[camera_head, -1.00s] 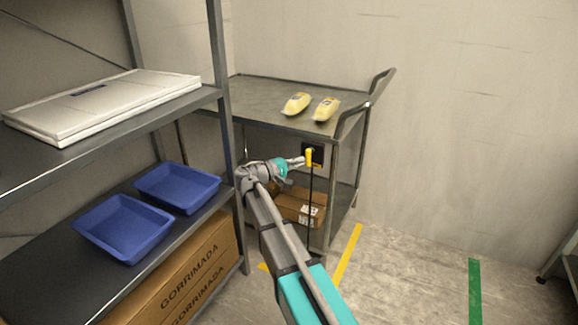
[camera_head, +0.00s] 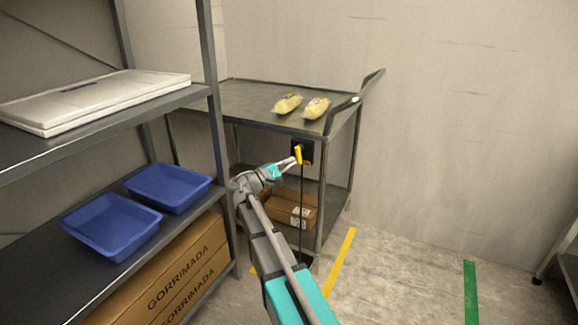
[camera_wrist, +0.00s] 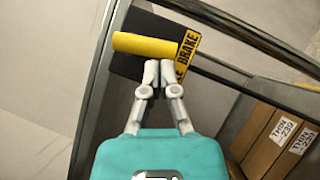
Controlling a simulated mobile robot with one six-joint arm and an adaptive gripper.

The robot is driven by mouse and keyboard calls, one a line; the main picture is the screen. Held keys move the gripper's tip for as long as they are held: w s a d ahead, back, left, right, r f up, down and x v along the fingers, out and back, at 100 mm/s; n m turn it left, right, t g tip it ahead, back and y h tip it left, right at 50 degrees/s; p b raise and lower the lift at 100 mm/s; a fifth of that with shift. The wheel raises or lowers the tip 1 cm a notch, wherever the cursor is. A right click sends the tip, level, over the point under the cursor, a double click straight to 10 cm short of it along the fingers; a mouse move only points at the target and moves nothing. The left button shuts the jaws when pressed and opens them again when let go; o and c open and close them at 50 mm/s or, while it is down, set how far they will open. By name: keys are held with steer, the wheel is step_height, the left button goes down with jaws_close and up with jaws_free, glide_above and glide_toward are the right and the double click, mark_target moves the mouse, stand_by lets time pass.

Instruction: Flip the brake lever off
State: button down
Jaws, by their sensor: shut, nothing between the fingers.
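The brake lever (camera_head: 298,155) is a yellow handle on a dark plate at the front of the grey cart, on top of a thin dark post. In the head view it stands tilted, its top leaning left. In the wrist view the yellow lever (camera_wrist: 147,46) lies across the dark plate, beside a yellow label (camera_wrist: 187,50) reading "BRAKE". My gripper (camera_wrist: 159,66) is shut and empty, its fingertips right at the lever's lower edge in that view. I cannot tell whether they touch it. In the head view my gripper (camera_head: 291,162) is just left of the lever.
The cart's top (camera_head: 245,98) holds two yellow packs (camera_head: 287,103). Cardboard boxes (camera_head: 292,208) sit on its lower shelf. A shelf rack (camera_head: 211,120) with blue trays (camera_head: 168,186) stands close at left. The floor right of the cart is clear.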

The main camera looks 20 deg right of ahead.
steer(key=shift+s+d+f+n+h+b, duration=0.1)
steer(key=shift+s+d+n+h+b, duration=0.2)
steer(key=shift+d+n+b, duration=0.3)
steer(key=shift+s+a, duration=0.1)
stand_by(0.5)
steer(key=shift+w+a+f+b, duration=0.35)
steer(key=shift+a+f+b, duration=0.05)
steer(key=shift+a+f, duration=0.1)
steer(key=w+f+b+v, duration=0.1)
steer(key=b+v, duration=0.3)
steer(key=v, duration=0.7)
steer(key=shift+a+f, duration=0.2)
steer(key=shift+a, duration=0.15)
steer(key=shift+w, duration=0.1)
